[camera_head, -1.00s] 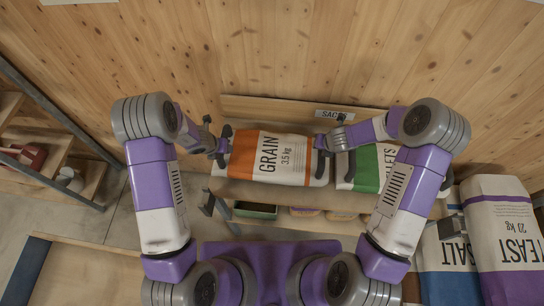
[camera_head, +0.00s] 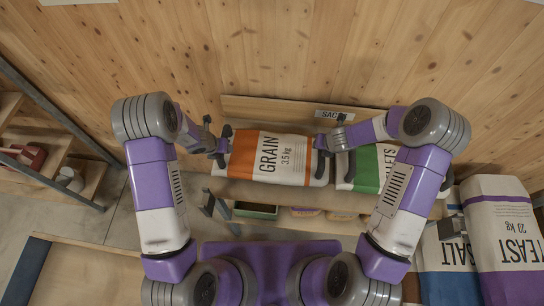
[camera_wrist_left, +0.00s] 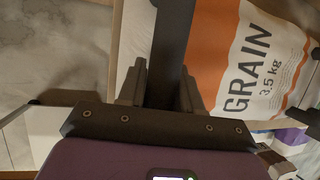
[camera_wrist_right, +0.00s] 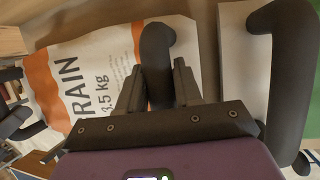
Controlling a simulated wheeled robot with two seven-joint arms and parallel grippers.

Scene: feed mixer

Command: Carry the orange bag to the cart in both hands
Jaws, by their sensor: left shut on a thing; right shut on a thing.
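The orange bag (camera_head: 296,160), white with orange bands and marked GRAIN 3.5 kg, lies on a wooden shelf against the wall. It also shows in the left wrist view (camera_wrist_left: 215,50) and the right wrist view (camera_wrist_right: 85,75). A black handle stands at each end. My left gripper (camera_head: 217,150) is shut on the handle at the bag's left end. My right gripper (camera_head: 326,143) is shut on the handle at its right end. In the wrist views the left fingers (camera_wrist_left: 160,88) and right fingers (camera_wrist_right: 158,88) straddle dark handles. I cannot pick out the cart for sure.
A green-banded bag (camera_head: 368,168) lies close to the right of the orange bag. Larger SALT (camera_head: 447,265) and YEAST (camera_head: 500,230) sacks stand at lower right. A shelf rack (camera_head: 75,185) is at left. A pale wooden surface (camera_head: 85,275) is at lower left.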

